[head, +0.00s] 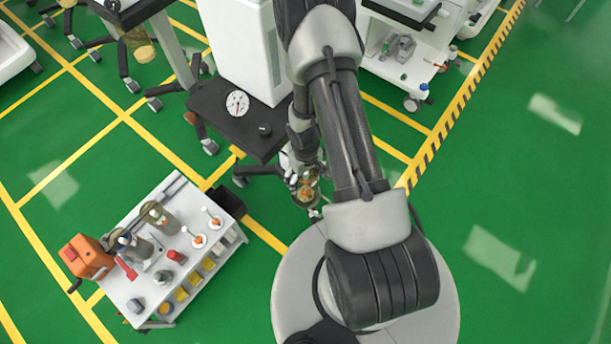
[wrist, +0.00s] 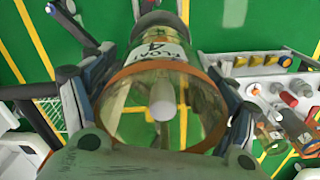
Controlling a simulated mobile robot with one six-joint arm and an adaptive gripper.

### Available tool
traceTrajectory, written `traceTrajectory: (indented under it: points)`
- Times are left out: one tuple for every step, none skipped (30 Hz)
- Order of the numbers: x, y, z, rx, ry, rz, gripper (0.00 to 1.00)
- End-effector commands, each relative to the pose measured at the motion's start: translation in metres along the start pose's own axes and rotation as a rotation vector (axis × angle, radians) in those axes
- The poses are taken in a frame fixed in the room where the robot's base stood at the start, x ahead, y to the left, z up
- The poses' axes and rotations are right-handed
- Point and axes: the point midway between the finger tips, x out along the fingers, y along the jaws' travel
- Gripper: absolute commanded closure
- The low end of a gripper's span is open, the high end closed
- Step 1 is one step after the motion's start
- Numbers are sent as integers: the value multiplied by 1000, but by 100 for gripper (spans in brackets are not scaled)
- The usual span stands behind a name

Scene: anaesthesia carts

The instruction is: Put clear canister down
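A clear canister (wrist: 165,95) with an orange-brown rim and a white label marked with a 4 fills the middle of the wrist view. My gripper (wrist: 163,100) has a finger on each side of it and is shut on it. In the head view, the canister (head: 306,193) hangs from my gripper (head: 304,174) over the green floor, right of the white cart (head: 122,287). My arm partly hides the gripper there.
The cart top carries two clear canisters (head: 160,218), an orange device (head: 87,257), a red-topped item (head: 176,257) and white-orange pieces (head: 199,240). A machine with a dark shelf (head: 215,112) and wheeled legs stands behind. Another white cart (head: 400,70) stands at the upper right.

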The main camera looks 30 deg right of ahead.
Motion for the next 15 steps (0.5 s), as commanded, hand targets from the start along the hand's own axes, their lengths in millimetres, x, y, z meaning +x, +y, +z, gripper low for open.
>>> traceTrajectory:
  points:
    - [0,0,0,0,0,0,14]
    - [0,0,0,0,0,0,12]
    - [0,0,0,0,0,0,9]
    - [0,0,0,0,0,0,8]
    - [0,0,0,0,0,0,8]
    - [0,0,0,0,0,0,8]
    - [0,0,0,0,0,0,8]
    - [0,0,0,0,0,0,8]
    - [0,0,0,0,0,0,8]
    - [0,0,0,0,0,0,8]
    - [0,0,0,0,0,0,8]
    - [0,0,0,0,0,0,8]
    - [0,0,0,0,0,0,8]
    - [0,0,0,0,0,0,8]
    - [-1,0,0,0,0,0,8]
